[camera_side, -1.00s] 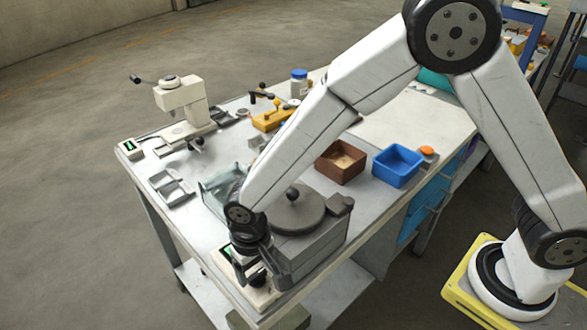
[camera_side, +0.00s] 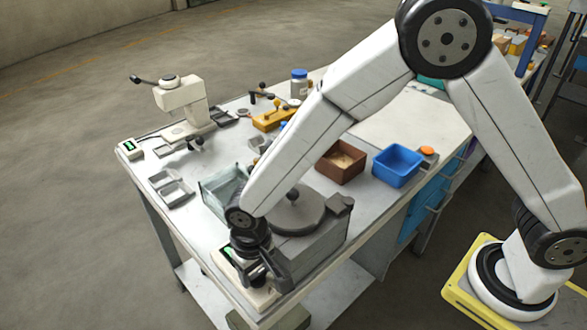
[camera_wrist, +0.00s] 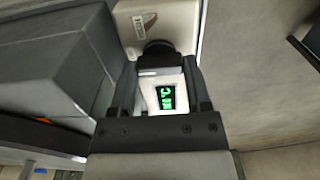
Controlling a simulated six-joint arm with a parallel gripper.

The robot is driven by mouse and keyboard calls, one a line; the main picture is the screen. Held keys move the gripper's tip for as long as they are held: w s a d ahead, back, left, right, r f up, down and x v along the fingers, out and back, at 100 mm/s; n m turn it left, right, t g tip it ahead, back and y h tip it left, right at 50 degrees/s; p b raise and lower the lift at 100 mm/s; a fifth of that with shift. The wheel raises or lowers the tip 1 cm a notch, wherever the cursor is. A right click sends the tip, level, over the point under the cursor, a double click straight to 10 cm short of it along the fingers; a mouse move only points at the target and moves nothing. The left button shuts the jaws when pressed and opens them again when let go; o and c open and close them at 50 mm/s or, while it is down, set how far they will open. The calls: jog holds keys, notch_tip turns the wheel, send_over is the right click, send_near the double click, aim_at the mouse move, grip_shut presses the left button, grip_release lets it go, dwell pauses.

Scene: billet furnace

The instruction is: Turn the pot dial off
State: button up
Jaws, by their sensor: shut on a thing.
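The pot is a grey block-shaped furnace (camera_side: 318,242) with a round lid (camera_side: 297,213) and a ball knob on top, at the front of the bench. Beside it is a pale control box (camera_side: 262,299) with a green lit display, which also shows in the wrist view (camera_wrist: 167,97); its reading is not clear to me. The black dial (camera_wrist: 158,47) stands on this box. My gripper (camera_wrist: 160,64) is shut on the dial, one finger on each side. In the side view my gripper (camera_side: 260,277) points down at the box and mostly hides the dial.
The furnace body stands close beside my gripper. A glass-like tank (camera_side: 220,198) is behind my wrist. A brown bin (camera_side: 340,162) and a blue bin (camera_side: 397,166) stand further right. A cream press-like device (camera_side: 183,105) and small grey trays (camera_side: 172,188) are at the left.

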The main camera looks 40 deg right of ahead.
aim_at(256, 274)
jog(key=shift+n, duration=0.3)
jog(key=n, duration=1.1)
dwell(0.4)
jog(key=o, duration=1)
jog(key=shift+r, duration=0.1)
jog(key=shift+r, duration=3.85)
